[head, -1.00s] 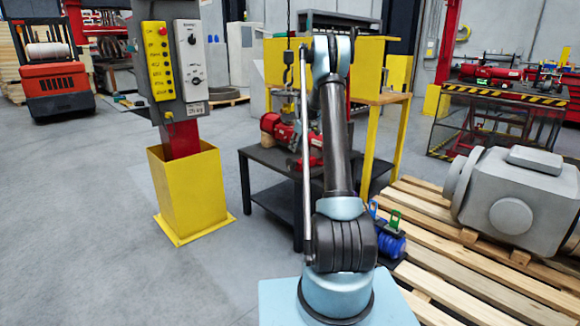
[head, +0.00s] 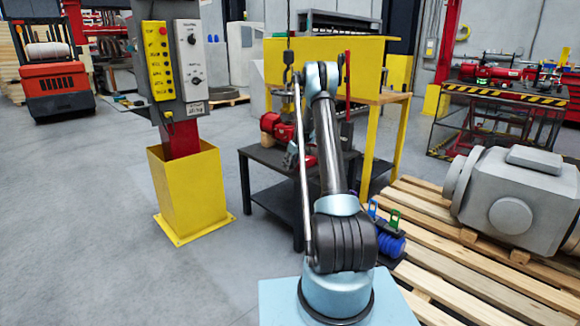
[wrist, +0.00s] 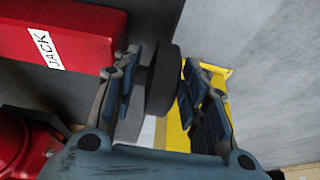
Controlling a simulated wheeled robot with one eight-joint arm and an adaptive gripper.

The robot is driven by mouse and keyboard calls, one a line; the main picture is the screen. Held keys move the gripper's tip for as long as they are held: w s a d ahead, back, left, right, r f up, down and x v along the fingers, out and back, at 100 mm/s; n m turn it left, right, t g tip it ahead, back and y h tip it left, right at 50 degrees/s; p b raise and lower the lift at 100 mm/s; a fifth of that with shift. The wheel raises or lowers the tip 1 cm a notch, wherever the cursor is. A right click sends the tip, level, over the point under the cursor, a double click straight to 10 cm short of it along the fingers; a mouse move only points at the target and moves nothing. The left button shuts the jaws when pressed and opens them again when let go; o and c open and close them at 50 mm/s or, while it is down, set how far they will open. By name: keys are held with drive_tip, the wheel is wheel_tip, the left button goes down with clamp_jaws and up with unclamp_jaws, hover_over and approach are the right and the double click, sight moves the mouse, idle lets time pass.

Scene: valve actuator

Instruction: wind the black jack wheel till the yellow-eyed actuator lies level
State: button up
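In the wrist view the black jack wheel (wrist: 163,80) sits at the end of a red box labelled JACK (wrist: 70,35). My gripper (wrist: 158,75) is open, with one finger on each side of the wheel. The right finger is very close to the wheel's outer face; I cannot tell if it touches. A rounded red body (wrist: 22,145) shows at the lower left. In the head view a red actuator (head: 272,122) lies on the black table, partly hidden by my arm. Its yellow eye and its tilt cannot be made out. The wheel is hidden there.
The black table (head: 262,156) stands beyond my base, with a yellow post base (head: 187,190) to its left. A hook (head: 288,57) hangs above it. A wooden pallet (head: 450,250) with a grey housing (head: 520,195) is at right. Floor at left is clear.

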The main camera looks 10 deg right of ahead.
drive_tip(key=shift+c, duration=0.6)
clamp_jaws()
drive_tip(key=shift+s+a, duration=0.1)
drive_tip(key=shift+a, duration=0.05)
